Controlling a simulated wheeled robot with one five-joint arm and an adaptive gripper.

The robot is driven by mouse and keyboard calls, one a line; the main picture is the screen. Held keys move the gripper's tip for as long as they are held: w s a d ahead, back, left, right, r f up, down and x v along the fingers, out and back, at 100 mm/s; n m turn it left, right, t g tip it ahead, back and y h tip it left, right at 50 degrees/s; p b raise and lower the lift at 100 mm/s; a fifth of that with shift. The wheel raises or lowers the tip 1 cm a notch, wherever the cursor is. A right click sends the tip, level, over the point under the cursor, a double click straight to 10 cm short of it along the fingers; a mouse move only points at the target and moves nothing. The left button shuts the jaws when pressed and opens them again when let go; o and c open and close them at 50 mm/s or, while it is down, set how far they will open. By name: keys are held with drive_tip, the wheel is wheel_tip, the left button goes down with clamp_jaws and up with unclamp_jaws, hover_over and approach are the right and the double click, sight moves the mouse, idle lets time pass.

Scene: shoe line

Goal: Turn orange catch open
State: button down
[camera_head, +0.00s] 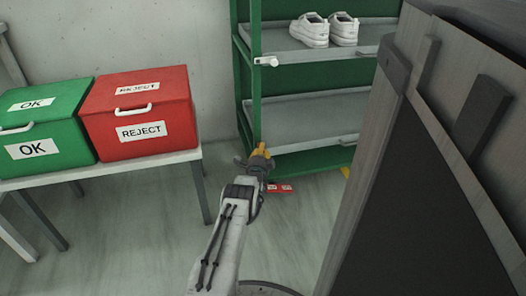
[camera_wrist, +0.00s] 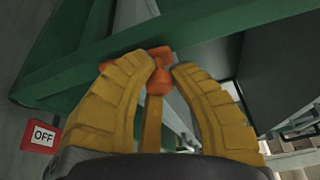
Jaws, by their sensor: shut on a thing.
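The orange catch (camera_wrist: 160,78) sits against a green bar of the rack in the wrist view. My gripper (camera_wrist: 161,68) has its two yellow fingers on either side of the catch, with the tips closed on it. In the head view my gripper (camera_head: 261,151) is at the rack's near left post, low down by the lower shelf. There the catch cannot be told apart from the yellow fingers.
The green rack (camera_head: 244,75) has grey shelves, with white shoes (camera_head: 326,29) on an upper one. Green OK (camera_head: 45,110) and red REJECT (camera_head: 150,85) boxes stand on a table at left. A large dark panel (camera_head: 400,200) blocks the right. A red OFF label (camera_wrist: 41,136) shows low left.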

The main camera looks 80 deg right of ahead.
drive_tip(key=shift+f, duration=0.1)
drive_tip(key=c, duration=1)
unclamp_jaws()
drive_tip(key=shift+s, duration=0.1)
drive_tip(key=shift+c, duration=0.2)
drive_tip(key=shift+a, duration=0.25)
drive_tip(key=a, duration=1.1)
drive_tip(key=shift+a+r, duration=0.25)
drive_tip(key=shift+a, duration=0.05)
